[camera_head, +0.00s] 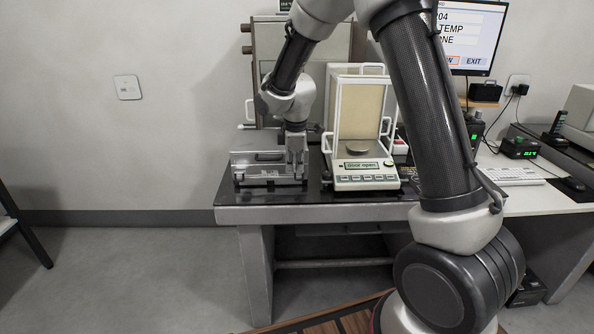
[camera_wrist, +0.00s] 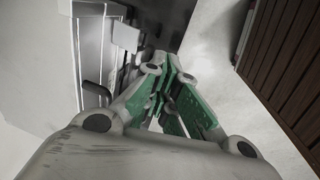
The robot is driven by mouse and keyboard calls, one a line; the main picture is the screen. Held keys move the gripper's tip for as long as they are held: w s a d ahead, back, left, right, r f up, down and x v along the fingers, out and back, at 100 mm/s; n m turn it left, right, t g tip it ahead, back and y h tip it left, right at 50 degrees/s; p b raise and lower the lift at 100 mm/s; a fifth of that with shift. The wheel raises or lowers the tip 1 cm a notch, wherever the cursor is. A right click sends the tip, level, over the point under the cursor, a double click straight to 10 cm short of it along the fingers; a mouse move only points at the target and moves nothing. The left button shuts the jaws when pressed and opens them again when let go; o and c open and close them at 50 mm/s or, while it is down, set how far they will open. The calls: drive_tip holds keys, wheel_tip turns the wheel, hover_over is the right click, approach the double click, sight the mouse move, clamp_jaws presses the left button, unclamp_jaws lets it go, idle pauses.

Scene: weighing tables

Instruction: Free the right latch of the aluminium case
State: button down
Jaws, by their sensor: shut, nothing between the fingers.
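The aluminium case (camera_head: 243,160) is a low silver box near the left end of the dark-topped weighing table, with its front facing me. It also shows at the upper left of the wrist view (camera_wrist: 85,28), with a dark handle (camera_wrist: 92,93) on its front. My gripper (camera_head: 297,172) points down at the right front of the case. In the wrist view the green-padded fingers (camera_wrist: 163,88) are shut with nothing held, close beside the case front. A small pale tab (camera_wrist: 126,36) stands out from the case beyond the fingers. The right latch is not clearly visible; my gripper covers that area.
A glass-walled balance (camera_head: 363,178) stands just right of my gripper. A grey cabinet-like unit (camera_head: 268,45) is behind the case. A monitor (camera_head: 470,35) and keyboard (camera_head: 515,176) are farther right.

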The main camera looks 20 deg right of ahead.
drive_tip(key=s+a+r, duration=0.2)
drive_tip(key=s+r, duration=0.3)
drive_tip(key=s, duration=0.2)
drive_tip(key=shift+s+r, duration=0.25)
drive_tip(key=shift+s, duration=0.1)
drive_tip(key=s+d+r+m, duration=0.4)
drive_tip(key=s+d+m, duration=0.1)
drive_tip(key=s, duration=0.3)
drive_tip(key=s+d+r+m+t, duration=0.1)
drive_tip(key=s+d+r+m, duration=0.3)
drive_tip(key=s, duration=0.4)
drive_tip(key=s+d+r+m+t, duration=0.1)
drive_tip(key=s+d+r+m, duration=0.4)
drive_tip(key=s, duration=0.4)
drive_tip(key=shift+d+m, duration=0.5)
drive_tip(key=shift+d, duration=0.05)
drive_tip(key=c, duration=2.2)
unclamp_jaws()
drive_tip(key=shift+r, duration=0.1)
